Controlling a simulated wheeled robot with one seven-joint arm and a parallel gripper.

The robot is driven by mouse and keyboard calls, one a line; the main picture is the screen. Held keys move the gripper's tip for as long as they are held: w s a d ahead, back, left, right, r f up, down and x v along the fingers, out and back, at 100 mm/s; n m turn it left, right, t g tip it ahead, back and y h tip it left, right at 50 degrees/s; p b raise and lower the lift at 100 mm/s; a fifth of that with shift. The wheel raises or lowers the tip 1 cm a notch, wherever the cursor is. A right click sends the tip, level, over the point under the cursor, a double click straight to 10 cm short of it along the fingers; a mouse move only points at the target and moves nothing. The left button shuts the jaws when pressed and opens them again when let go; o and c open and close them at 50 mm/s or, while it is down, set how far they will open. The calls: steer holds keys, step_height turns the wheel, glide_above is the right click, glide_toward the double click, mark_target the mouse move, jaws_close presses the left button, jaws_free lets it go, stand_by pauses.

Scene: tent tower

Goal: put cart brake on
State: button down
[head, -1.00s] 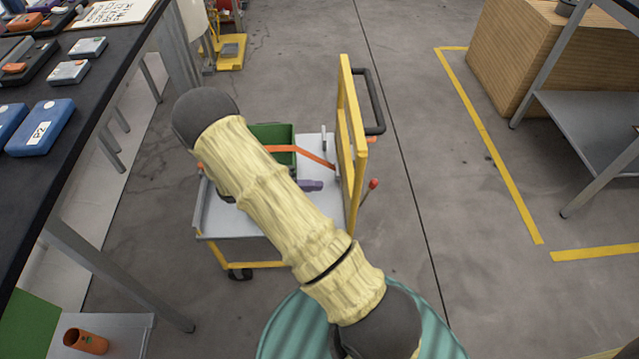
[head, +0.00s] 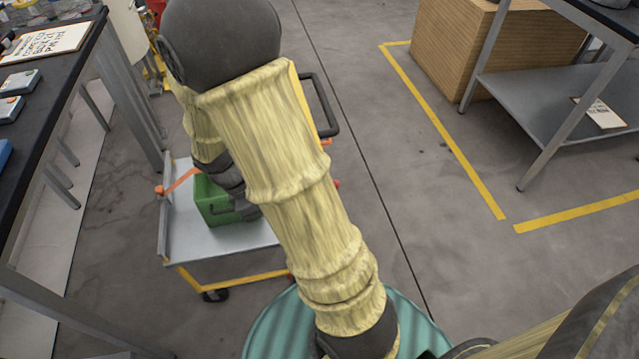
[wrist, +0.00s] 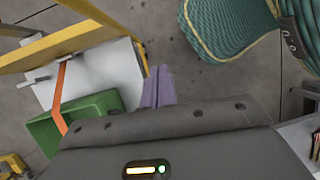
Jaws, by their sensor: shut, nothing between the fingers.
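The cart's grey deck (head: 225,240) with its yellow frame stands left of centre in the head view, partly behind my arm. The deck also shows in the wrist view (wrist: 98,72), beside the yellow handle frame (wrist: 70,43). A red knob (head: 337,184) peeks out at the right edge of my arm, on the cart's handle side; its lever is hidden. My gripper (wrist: 160,84) shows purple fingers in the wrist view, shut and empty, pointing past the deck's edge. My arm hides the gripper in the head view. I cannot tell whether it touches the cart.
A green bin (head: 211,208) sits on the deck with an orange strap (head: 180,182) near it. A black push handle (head: 327,108) juts right. A dark-topped bench (head: 60,85) stands left, a wooden crate (head: 480,50) and metal shelf (head: 550,100) right. Floor between is clear.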

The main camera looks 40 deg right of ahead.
step_height(320, 180, up, 7)
steer(key=s+a+m+t+y, duration=0.2)
steer(key=m+t, duration=0.3)
steer(key=m, duration=0.7)
steer(key=shift+s+a+m+y, duration=0.15)
steer(key=shift+a+m+y, duration=0.2)
steer(key=shift+y, duration=0.35)
steer(key=shift+d, duration=0.15)
